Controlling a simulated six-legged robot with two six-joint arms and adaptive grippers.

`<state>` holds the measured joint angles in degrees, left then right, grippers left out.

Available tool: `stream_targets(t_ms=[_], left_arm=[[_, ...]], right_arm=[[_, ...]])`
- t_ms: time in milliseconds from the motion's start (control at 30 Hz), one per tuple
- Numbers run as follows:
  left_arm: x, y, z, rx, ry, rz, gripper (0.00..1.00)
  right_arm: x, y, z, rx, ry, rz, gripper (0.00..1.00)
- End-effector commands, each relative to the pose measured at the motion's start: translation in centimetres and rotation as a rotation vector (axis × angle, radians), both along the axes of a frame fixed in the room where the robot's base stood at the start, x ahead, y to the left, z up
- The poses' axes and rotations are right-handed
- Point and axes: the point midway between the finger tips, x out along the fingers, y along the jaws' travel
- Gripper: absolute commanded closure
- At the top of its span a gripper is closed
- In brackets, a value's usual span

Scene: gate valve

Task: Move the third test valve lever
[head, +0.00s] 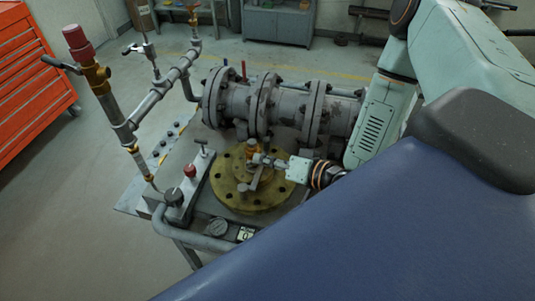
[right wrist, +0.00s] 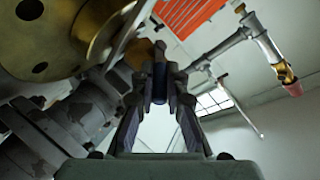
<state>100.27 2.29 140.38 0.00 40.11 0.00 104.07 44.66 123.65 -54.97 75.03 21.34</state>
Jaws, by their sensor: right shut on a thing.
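My right gripper (head: 268,162) reaches in from the right over the round brass flange (head: 228,191) on the test bench. In the right wrist view its two fingers (right wrist: 159,88) are shut on a slim dark blue-grey lever (right wrist: 160,72), which stands between the fingertips. In the head view the gripped lever is small and partly hidden by the fingers, beside the brass fitting (head: 252,147) above the flange. Other valve levers sit on the pipework at the left: a dark one (head: 60,64) and one on a thin stem (head: 139,47). I cannot tell their numbering. My left gripper is out of view.
A large grey flanged valve body (head: 237,101) lies behind the brass flange. A red tool cabinet (head: 30,75) is far left. The floor between is clear.

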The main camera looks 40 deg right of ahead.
Motion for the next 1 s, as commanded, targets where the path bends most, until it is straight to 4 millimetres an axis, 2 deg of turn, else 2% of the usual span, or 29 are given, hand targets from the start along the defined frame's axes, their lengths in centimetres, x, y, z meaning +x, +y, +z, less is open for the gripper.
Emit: stream_targets(t_ms=[200,733,767,1000], left_arm=[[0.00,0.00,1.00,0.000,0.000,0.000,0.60],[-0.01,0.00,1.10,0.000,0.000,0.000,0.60],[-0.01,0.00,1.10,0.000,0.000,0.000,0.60],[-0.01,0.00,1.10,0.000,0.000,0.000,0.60]], right_arm=[[0.16,0.13,0.43,-0.027,0.028,0.001,1.00],[0.18,0.15,0.31,-0.035,0.039,0.001,1.00],[0.17,0.16,0.31,-0.035,0.039,0.001,0.85],[0.16,0.14,0.28,-0.035,0.039,0.000,0.64]])
